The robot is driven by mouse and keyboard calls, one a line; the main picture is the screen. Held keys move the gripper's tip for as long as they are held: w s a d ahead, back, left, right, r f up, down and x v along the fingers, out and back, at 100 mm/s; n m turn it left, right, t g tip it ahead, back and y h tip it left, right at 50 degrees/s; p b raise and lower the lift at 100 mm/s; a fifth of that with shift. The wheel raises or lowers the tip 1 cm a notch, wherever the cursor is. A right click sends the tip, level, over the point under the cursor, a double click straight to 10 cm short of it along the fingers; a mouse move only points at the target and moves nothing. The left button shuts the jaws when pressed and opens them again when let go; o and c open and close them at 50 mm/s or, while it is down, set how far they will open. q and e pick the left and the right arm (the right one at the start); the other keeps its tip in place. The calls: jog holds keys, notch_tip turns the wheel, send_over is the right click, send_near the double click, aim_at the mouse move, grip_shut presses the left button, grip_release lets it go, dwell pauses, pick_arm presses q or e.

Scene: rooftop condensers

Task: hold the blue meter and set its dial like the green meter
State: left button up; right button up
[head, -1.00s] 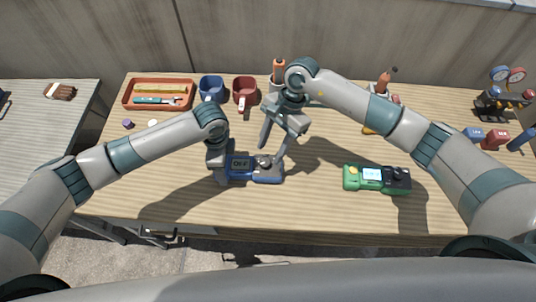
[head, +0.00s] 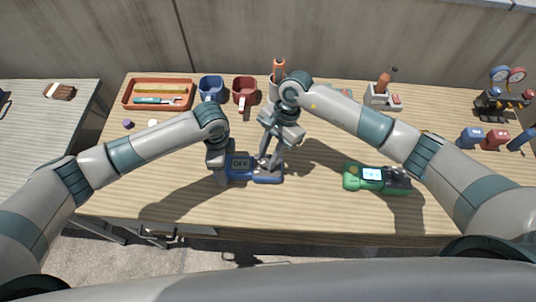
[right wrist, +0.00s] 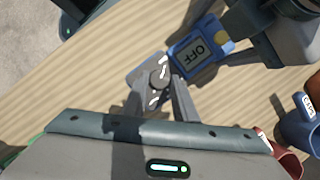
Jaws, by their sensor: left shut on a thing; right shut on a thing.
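The blue meter (head: 240,176) lies on the wooden table, its screen reading OFF; the screen also shows in the right wrist view (right wrist: 195,54). My left gripper (head: 225,168) is shut on the meter's left end. My right gripper (head: 266,160) is over the meter's right part, shut on its grey dial (right wrist: 159,76); the fingers partly hide the dial. The green meter (head: 352,178) lies apart to the right with its screen lit. Its reading is too small to tell, and its dark dial (head: 397,176) is at its right end.
Behind are an orange tray (head: 128,98), a blue mug (head: 211,88), a red mug (head: 244,90) and a holder with an orange-handled tool (head: 279,68). A gauge set (head: 503,95) stands at the far right. The table's front edge is close below the meters.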

jog(key=shift+d+m, duration=0.1)
jog(key=shift+m, duration=0.3)
jog(key=m, duration=0.1)
jog(key=m+t, duration=0.1)
jog(key=m, duration=0.1)
jog(key=m+t, duration=0.1)
jog(key=m, duration=0.1)
jog(key=shift+s+d+y, duration=0.1)
jog(key=shift+s+y, duration=0.2)
jog(key=shift+y, duration=0.1)
jog(key=m, duration=0.2)
jog(key=m+t, duration=0.1)
jog(key=m, duration=0.1)
jog(key=m+t, duration=0.1)
jog(key=m, duration=0.1)
jog(key=shift+s, duration=0.25)
jog(key=shift+t, duration=0.3)
jog(key=o, duration=1.1)
jog(key=shift+c, duration=0.2)
jog(key=shift+r, duration=0.2)
jog(key=v, duration=1.1)
jog(key=shift+r, duration=0.3)
